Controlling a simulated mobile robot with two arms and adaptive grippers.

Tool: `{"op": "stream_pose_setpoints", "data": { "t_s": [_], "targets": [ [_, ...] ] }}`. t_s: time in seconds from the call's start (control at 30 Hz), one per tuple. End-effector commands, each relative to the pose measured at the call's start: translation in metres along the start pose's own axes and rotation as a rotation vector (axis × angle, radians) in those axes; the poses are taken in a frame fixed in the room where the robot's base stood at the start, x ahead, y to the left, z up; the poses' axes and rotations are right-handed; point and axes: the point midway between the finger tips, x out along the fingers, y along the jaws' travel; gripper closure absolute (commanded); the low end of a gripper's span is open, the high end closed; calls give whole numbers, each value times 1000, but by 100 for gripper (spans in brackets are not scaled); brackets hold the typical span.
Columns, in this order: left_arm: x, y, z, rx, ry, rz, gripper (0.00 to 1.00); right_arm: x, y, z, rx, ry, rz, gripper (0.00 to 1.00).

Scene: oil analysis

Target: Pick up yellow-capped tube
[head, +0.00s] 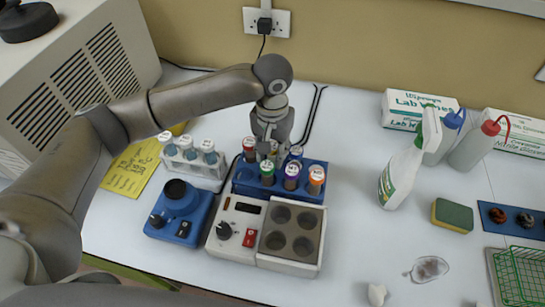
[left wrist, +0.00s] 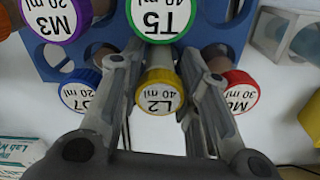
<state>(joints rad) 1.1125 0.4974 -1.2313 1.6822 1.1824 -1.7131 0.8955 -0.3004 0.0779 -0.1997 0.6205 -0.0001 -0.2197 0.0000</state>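The yellow-capped tube, labelled L2 (left wrist: 160,92), stands in the blue rack (head: 318,194). In the left wrist view its cap is between the two fingers of my left gripper (left wrist: 157,60). The fingers straddle the cap, with slim gaps showing beside it, so the gripper looks open around it. In the head view the left gripper (head: 268,150) points down over the back row of the rack and hides most of this tube. My right gripper is not in view.
Close neighbours are the green-capped T5 (left wrist: 163,15), purple-capped M3 (left wrist: 55,15), blue-capped (left wrist: 80,92) and red-capped (left wrist: 238,92) tubes. In front stands a white heater block (head: 240,210); a blue device (head: 178,210) and white vial rack (head: 190,165) are left. A spray bottle (head: 402,172) stands right.

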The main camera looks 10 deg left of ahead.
Motion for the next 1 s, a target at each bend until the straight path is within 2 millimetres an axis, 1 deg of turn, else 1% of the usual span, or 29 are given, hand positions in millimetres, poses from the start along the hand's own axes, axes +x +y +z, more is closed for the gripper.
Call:
{"op": "stream_pose_setpoints", "data": {
  "t_s": [0.23, 0.27, 0.4, 0.47, 0.7, 0.77, 0.87, 1.0],
  "targets": [
    [3, 0, 0, 0, 1, -1, 69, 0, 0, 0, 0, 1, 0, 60],
    [3, 0, 0, 0, 0, -1, 72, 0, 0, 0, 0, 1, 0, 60],
    [3, 0, 0, 0, 1, -1, 90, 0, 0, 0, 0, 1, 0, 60],
    [3, 0, 0, 0, 1, -1, 97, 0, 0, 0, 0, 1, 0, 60],
    [1, 0, 0, 0, 2, 0, 98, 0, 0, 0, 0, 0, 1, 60],
    [-4, 0, -1, 1, 3, 1, 98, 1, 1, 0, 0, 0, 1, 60],
    [-18, 0, -1, 2, 5, 0, 98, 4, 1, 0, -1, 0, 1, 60],
    [-47, 1, -1, 1, 6, 1, 98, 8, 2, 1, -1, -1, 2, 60]
  ]
}}
